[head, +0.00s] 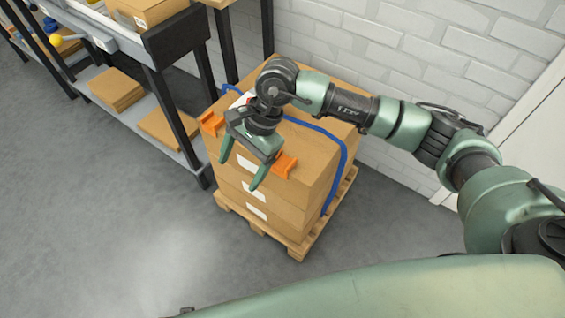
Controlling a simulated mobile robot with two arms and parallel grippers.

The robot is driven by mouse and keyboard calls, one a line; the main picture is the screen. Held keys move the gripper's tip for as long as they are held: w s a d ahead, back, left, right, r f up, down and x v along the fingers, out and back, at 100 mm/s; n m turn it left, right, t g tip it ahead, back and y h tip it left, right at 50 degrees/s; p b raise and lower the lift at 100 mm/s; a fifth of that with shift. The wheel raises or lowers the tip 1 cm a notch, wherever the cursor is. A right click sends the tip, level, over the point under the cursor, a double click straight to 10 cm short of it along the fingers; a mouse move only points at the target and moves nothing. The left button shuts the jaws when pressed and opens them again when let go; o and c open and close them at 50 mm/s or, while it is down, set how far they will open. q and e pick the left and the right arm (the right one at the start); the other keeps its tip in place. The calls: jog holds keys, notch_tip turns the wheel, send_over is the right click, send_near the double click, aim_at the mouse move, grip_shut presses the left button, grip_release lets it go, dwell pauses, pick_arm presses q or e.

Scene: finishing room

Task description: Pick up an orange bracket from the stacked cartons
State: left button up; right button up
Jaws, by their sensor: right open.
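Two orange brackets show on top of the stacked cartons (318,178), near their front edge. The left bracket (210,123) lies by the left front corner. The right bracket (285,165) lies near the front right corner. My right gripper (239,169) is open and empty, its two green fingers pointing down toward the front of the cartons. In the picture it lies between the two brackets, with its right finger close below the right bracket. Whether it touches anything I cannot tell. My gripper and wrist hide part of the carton top. My left gripper is not in view.
The cartons stand on a wooden pallet (297,250) with a blue strap (343,158) across them. A shelf rack (178,108) with flat cardboard stands close on the left. A white brick wall (425,50) is behind. The grey floor in front is clear.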

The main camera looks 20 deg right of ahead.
aim_at(281, 165)
jog(key=w+d+h, duration=0.4)
jog(key=d+h, duration=0.1)
jog(key=d, duration=0.6)
jog(key=shift+n+t, duration=0.4)
jog(key=f, duration=0.7)
jog(key=shift+w+f, duration=0.25)
jog(key=shift+f, duration=0.15)
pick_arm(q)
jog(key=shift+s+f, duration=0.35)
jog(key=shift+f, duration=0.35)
pick_arm(e)
jog(key=c, duration=1.4)
